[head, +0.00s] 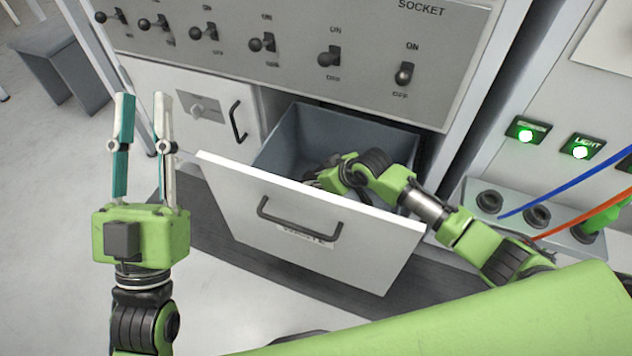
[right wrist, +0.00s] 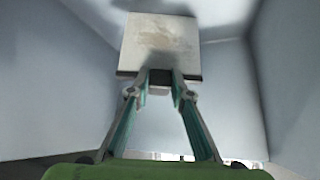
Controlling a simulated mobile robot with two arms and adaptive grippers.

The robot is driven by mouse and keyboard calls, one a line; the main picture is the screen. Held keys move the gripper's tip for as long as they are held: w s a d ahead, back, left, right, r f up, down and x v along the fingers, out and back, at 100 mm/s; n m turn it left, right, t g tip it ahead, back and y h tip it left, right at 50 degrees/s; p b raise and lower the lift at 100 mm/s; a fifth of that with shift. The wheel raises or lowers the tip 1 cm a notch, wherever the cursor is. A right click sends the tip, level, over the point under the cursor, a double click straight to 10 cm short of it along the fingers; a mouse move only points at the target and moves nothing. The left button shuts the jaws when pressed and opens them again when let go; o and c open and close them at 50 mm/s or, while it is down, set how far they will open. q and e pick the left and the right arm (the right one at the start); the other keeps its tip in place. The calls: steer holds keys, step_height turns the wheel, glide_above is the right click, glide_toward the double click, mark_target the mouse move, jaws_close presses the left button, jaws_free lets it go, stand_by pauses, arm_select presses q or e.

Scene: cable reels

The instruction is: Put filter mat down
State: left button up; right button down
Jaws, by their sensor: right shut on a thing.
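The filter mat (right wrist: 160,42) is a pale, stained square panel with a dark lower edge in the right wrist view. My right gripper (right wrist: 160,82) is shut on its lower edge and holds it inside the drawer. In the head view my right arm reaches into the open drawer (head: 300,215), and the mat is hidden there. My left gripper (head: 140,98) is open and empty, raised to the left of the drawer with its fingers pointing up.
A panel with several toggle switches (head: 330,57) stands above the drawer. A closed cabinet door (head: 200,105) is left of the drawer. At the right are a socket box (head: 537,215), a blue cable (head: 560,188) and an orange cable (head: 590,214).

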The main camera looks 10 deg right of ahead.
steer(key=shift+f, duration=0.1)
steer(key=shift+f, duration=0.1)
steer(key=c, duration=1.8)
jaws_free()
